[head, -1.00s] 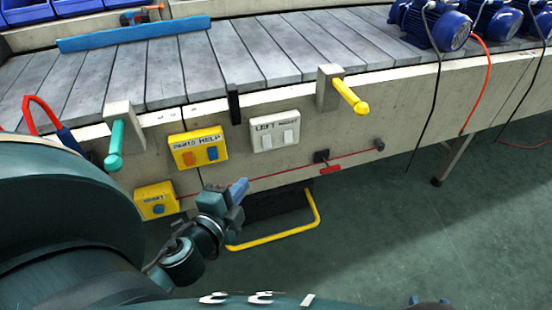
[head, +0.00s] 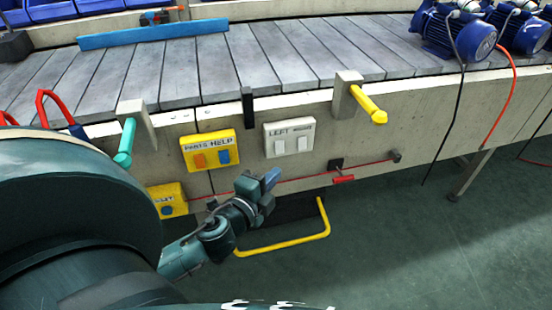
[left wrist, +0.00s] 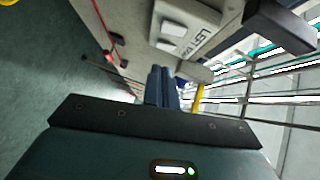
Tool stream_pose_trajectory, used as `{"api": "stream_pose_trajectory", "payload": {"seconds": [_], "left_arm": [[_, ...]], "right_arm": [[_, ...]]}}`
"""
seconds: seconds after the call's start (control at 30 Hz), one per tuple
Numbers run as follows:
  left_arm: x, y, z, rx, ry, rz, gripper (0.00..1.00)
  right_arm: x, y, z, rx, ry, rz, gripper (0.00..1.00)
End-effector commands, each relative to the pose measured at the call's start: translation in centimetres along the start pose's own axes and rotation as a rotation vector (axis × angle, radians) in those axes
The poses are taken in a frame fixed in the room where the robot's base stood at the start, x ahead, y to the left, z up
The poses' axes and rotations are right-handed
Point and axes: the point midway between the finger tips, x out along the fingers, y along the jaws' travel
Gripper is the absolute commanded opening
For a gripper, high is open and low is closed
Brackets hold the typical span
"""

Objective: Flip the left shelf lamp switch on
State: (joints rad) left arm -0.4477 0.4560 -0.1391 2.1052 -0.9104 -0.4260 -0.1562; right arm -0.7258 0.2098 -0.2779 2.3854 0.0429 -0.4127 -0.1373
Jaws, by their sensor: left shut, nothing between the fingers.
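The white switch plate (head: 289,138) is on the front face of the conveyor in the head view. It is labelled LEFT and RIGHT and carries two white rockers, the left rocker (head: 280,147) and the right rocker (head: 303,144). The plate also shows in the left wrist view (left wrist: 192,22), near the top. My left gripper (head: 271,178) is shut and empty, in front of the conveyor, below and a little left of the plate in the head view. Its blue fingers show in the left wrist view (left wrist: 161,85). They look apart from the plate. My right gripper is not in view.
A yellow PARTS HELP box (head: 209,151) is left of the plate. A yellow reset box (head: 167,200) is lower left. A teal handle (head: 125,142) and a yellow handle (head: 368,104) stick out. A red cord with a red tag (head: 343,179) runs below; a yellow bar (head: 290,243) is lower.

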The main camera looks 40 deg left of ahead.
Motion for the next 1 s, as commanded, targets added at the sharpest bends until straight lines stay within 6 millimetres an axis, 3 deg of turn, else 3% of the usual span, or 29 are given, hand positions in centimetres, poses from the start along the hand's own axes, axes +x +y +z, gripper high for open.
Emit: {"api": "stream_pose_trajectory", "payload": {"seconds": [0.2,0.4,1.0], "left_arm": [[4.2,-0.1,0.0,0.002,0.0,-0.003,0.0],[6.0,0.1,2.2,0.003,-0.001,0.0,0.0],[6.7,0.4,3.0,0.009,-0.001,-0.01,0.0]], "right_arm": [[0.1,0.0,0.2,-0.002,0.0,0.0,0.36],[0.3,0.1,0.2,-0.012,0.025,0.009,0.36],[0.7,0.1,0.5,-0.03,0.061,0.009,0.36]]}}
